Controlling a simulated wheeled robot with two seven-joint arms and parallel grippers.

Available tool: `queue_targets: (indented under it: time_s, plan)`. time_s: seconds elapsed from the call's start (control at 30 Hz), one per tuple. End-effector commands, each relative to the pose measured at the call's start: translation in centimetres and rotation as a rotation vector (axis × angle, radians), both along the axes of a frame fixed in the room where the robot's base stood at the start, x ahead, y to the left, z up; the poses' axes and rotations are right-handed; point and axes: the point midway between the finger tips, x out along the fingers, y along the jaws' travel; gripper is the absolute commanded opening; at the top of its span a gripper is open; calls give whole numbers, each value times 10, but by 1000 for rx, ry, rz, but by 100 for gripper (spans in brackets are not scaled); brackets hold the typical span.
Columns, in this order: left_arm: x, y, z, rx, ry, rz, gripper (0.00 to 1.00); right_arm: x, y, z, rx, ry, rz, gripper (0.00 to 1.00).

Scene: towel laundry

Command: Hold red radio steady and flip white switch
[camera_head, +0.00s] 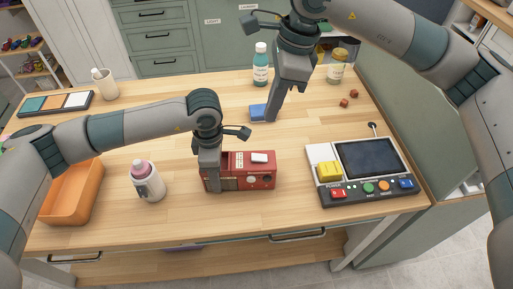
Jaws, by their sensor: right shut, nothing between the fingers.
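The red radio (262,180) stands upright on the table, with a white switch (259,157) on its top and dark knobs on its front. My left gripper (211,185) is down at the radio's left end, with a finger in front of the casing. The far finger is hidden, so I cannot tell whether it grips the radio.
A control panel (327,154) with a dark screen and coloured buttons stands at the right. A pink-capped bottle (149,184) and an orange tray (56,207) are at the left. A teal bottle (260,68) and a yellow-lidded jar (337,69) stand at the back. The table front is clear.

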Motion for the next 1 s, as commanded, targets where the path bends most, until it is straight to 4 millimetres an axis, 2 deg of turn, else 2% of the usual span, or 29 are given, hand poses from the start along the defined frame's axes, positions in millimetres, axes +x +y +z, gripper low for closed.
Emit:
queue_targets:
  time_s: [0.27, 0.47, 0.67, 1.0]
  plan:
    - [0, 0, 1, -1, -1, 0, 13, 0, 0, -1, 0, 0, 1, 0]
    - [0, 0, 1, -1, -1, 0, 13, 0, 2, -9, -1, 0, 2, 0]
    - [0, 0, 1, -1, -1, 0, 13, -1, 6, -31, -1, 2, 2, 0]
    - [0, 0, 1, -1, -1, 0, 13, -1, 19, -89, -1, 3, 3, 0]
